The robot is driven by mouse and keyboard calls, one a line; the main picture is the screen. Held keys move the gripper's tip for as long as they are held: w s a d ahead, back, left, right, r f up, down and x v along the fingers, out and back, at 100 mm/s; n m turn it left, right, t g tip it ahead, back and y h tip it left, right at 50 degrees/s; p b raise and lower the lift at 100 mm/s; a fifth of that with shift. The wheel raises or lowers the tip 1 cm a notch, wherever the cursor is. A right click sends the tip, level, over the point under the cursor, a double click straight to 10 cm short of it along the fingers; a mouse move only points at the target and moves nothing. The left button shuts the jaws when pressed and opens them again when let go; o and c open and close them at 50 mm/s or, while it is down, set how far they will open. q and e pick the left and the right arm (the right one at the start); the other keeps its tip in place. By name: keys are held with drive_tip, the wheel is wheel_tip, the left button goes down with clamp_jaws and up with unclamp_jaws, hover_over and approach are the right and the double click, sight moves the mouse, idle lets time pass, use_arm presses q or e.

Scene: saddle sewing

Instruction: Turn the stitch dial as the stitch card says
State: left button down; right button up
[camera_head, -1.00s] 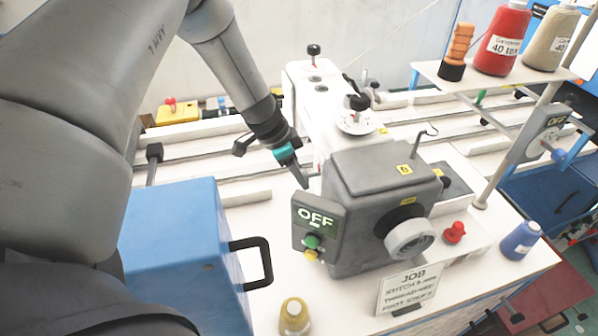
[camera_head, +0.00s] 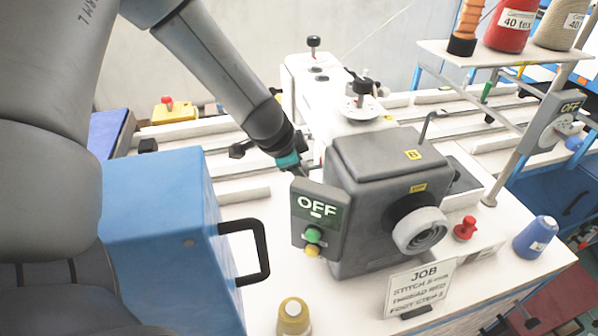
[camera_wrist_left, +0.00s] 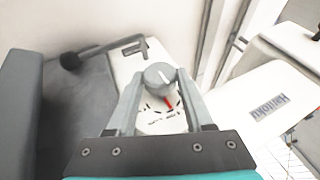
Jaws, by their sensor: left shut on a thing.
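The stitch dial (camera_wrist_left: 159,75) is a round grey knob with a white pointer line, in the left wrist view. Below it is a white scale (camera_wrist_left: 160,121) with dark ticks and one red mark. My left gripper (camera_wrist_left: 160,88) is shut on the dial, one finger at each side. In the head view my left gripper (camera_head: 299,168) reaches behind the grey machine head (camera_head: 375,165), which hides the dial. The stitch card (camera_head: 418,287) stands on the bench front and reads JOB, with stitch, thread red and foot lines; its stitch number is blurred. My right gripper is not in view.
A switch box (camera_head: 318,217) reading OFF, with green and yellow buttons, sits close to my left gripper. A blue case (camera_head: 165,240) with a black handle stands at left. A grey handwheel (camera_head: 420,231) faces front. A thread rack (camera_head: 500,62) stands at right.

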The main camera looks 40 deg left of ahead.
use_arm(q)
drive_tip(key=shift+c, duration=1.4)
unclamp_jaws()
drive_tip(key=p+v, duration=0.4)
drive_tip(key=v, duration=1.1)
drive_tip(key=shift+s+r, duration=0.1)
drive_tip(key=shift+s, duration=0.05)
